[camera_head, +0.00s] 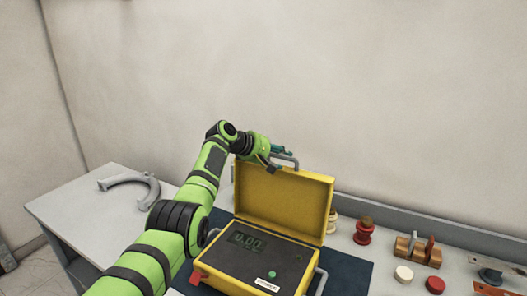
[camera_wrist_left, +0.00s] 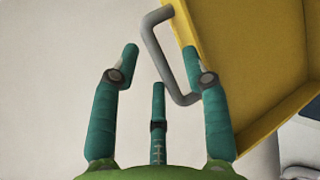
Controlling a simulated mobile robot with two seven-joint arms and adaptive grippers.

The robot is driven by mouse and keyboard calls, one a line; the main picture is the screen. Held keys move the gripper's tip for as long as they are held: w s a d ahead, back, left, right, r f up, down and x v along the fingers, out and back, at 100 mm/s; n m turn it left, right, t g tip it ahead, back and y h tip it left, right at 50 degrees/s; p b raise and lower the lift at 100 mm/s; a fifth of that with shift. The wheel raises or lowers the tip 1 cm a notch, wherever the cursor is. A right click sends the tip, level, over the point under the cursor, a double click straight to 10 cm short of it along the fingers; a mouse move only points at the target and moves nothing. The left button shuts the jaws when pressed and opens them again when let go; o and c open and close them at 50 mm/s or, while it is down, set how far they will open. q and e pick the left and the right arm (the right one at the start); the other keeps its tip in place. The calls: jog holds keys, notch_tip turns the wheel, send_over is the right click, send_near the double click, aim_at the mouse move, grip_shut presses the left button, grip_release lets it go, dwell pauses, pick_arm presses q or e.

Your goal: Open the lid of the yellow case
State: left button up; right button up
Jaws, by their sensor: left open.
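The yellow case stands on the dark mat with its lid (camera_head: 287,205) raised, about upright, at the back. Its base holds a dark panel (camera_head: 262,258) with a green "0.00" readout. A grey handle (camera_head: 284,160) is on the lid's top edge. My left gripper (camera_head: 284,160) is at that edge, by the handle. In the left wrist view my left gripper (camera_wrist_left: 160,65) is open, its teal fingers spread. The grey handle (camera_wrist_left: 156,45) lies partly between the fingers, and the yellow lid (camera_wrist_left: 235,60) is to the right. Contact cannot be told. My right gripper is not in view.
A grey curved part (camera_head: 135,188) lies on the table's left (camera_head: 75,205). Right of the case are a red knob-like piece (camera_head: 363,232), a wooden rack (camera_head: 418,252), a white disc (camera_head: 403,274) and a red disc (camera_head: 435,284). A wall rises behind.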

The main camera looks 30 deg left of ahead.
pick_arm(q)
jog(key=v, duration=1.1)
jog(key=shift+s+r, duration=0.25)
jog(key=shift+s, duration=0.05)
